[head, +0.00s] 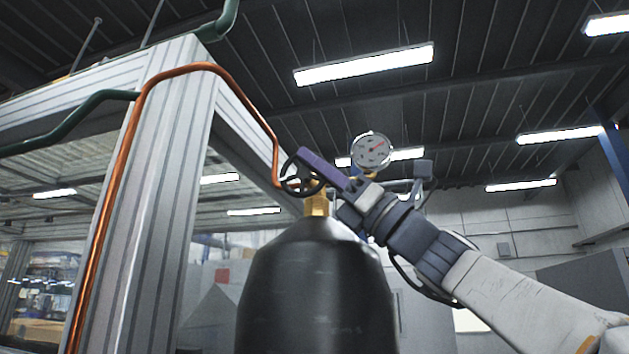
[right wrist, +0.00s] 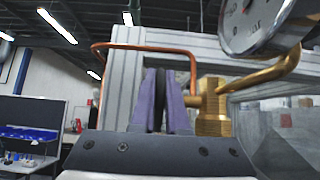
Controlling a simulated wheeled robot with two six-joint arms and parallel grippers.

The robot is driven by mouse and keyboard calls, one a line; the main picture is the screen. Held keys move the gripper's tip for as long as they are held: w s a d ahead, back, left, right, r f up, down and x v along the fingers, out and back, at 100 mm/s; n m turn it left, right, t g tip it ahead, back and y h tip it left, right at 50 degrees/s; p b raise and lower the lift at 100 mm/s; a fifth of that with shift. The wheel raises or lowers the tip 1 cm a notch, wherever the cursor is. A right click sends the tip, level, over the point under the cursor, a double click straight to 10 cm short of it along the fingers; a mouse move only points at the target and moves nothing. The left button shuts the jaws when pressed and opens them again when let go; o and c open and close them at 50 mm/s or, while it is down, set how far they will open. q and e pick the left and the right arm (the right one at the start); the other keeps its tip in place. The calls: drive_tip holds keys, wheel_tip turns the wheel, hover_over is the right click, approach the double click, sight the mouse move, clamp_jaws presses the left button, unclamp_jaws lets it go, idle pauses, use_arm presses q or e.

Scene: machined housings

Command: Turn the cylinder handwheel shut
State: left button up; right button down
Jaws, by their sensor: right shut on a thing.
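The dark gas cylinder (head: 315,290) stands upright in the lower middle of the head view. A brass valve (head: 316,205) sits on its neck and also shows in the right wrist view (right wrist: 212,108). The black handwheel (head: 291,182) is at the valve's top left, partly covered by a purple finger. My right gripper (head: 310,160) reaches in from the right and is shut on the handwheel's rim. In the right wrist view its purple fingers (right wrist: 164,95) stand close together with a dark strip between them. The left gripper is in neither view.
A round pressure gauge (head: 371,150) stands close above my right gripper. A copper pipe (head: 118,165) runs over a grey profile post (head: 160,190) towards the valve. A green pipe (head: 70,135) is at the left. A workbench (right wrist: 28,142) shows farther back.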

drive_tip(key=c, duration=0.9)
unclamp_jaws()
drive_tip(key=b+v, duration=0.6)
drive_tip(key=v, duration=0.4)
drive_tip(key=shift+s+d+f+b, duration=0.1)
drive_tip(key=shift+d+f+b, duration=0.05)
drive_tip(key=shift+b, duration=0.2)
